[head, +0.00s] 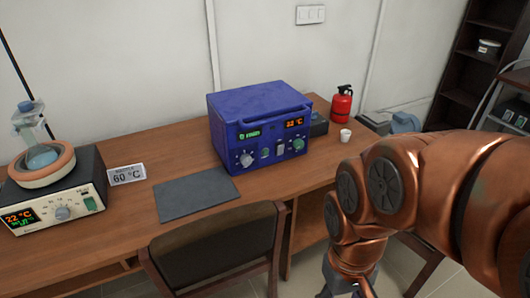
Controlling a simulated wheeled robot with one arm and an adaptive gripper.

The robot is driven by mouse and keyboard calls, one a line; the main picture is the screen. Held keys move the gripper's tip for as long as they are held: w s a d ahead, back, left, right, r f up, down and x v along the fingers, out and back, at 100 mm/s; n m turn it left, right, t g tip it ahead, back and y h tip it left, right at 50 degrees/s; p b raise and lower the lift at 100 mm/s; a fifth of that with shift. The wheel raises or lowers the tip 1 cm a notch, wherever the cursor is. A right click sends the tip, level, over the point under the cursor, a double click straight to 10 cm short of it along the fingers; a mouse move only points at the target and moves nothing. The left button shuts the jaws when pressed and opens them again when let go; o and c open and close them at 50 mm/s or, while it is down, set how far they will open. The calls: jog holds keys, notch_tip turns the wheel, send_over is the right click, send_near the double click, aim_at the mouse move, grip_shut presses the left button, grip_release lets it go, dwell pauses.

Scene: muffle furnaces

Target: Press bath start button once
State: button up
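The bath (88,172) is a dark unit with a light front panel at the left end of the wooden table. A reddish-brown ring sits on top, with a glass flask (42,155) of bluish liquid in it. Its front has a lit display (20,218) that appears to read 22 °C, a round knob (62,213) and a small green button or switch (90,204). My copper arm comes in from the right and bends down to the bottom edge, well to the right of the bath.
A sign reading 60 °C (127,175) stands beside the bath. A dark mat (197,194) lies in front of a blue unit (262,115) with its own display and knobs. A chair (215,250) stands at the table's front edge. A white cup (345,135) and red extinguisher (341,104) are farther right.

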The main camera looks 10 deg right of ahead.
grip_shut()
dwell(1.4)
